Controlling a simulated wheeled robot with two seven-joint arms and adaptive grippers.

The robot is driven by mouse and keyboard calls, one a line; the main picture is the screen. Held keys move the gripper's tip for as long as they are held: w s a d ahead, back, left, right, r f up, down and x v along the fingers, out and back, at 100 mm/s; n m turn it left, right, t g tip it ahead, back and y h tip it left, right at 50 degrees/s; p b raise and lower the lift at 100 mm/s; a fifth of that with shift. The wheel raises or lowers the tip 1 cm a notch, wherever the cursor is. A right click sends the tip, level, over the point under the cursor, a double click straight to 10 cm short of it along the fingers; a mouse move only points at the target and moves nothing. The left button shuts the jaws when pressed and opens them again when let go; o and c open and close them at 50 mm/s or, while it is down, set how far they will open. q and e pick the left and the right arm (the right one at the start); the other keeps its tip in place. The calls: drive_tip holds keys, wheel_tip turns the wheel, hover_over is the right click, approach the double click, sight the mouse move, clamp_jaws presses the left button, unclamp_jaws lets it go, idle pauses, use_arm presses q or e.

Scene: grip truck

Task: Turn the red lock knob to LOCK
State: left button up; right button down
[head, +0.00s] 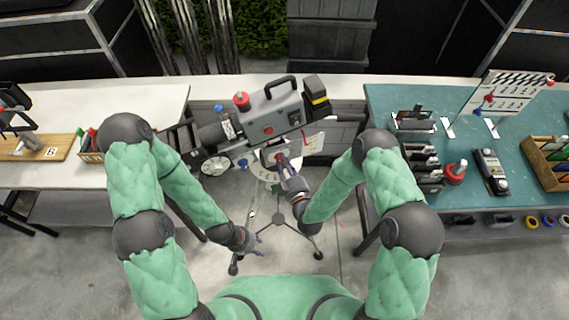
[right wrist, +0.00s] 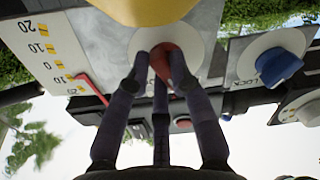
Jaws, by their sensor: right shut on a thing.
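The red lock knob (right wrist: 165,62) sits on a round pale plate on the tripod head. My right gripper (right wrist: 163,72) is shut on it, with its dark fingers around the knob's sides. In the head view my right gripper (head: 282,160) reaches up to the knob below the camera; the fingers partly hide it there. The lettering beside the red knob cannot be read. My left gripper (head: 260,240) hangs low, left of the tripod, with its small fingers apart and nothing seen between them.
The grey camera (head: 270,110) is on the tripod head above my right gripper. A blue knob (right wrist: 278,65), with LOCK lettering on its plate, is close by. The white table (head: 120,110) is at left, the teal bench (head: 470,200) at right. Tripod legs (head: 285,225) spread on the floor.

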drive_tip(key=m+b, duration=0.1)
drive_tip(key=m, duration=0.1)
drive_tip(key=m+b, duration=0.2)
drive_tip(key=m, duration=0.1)
drive_tip(key=shift+a+f+m+b, duration=0.1)
drive_tip(key=shift+f+m+b, duration=0.15)
drive_tip(key=shift+m+b, duration=0.1)
drive_tip(key=m+b, duration=0.1)
drive_tip(key=m, duration=0.2)
drive_tip(key=shift+a+b, duration=0.1)
drive_tip(key=shift+b, duration=0.3)
drive_tip(key=shift+s+m+b, duration=0.1)
drive_tip(key=shift+m+b, duration=0.45)
drive_tip(key=shift+m, duration=0.9)
drive_tip(key=c, duration=1.1)
unclamp_jaws()
drive_tip(key=shift+s, duration=0.1)
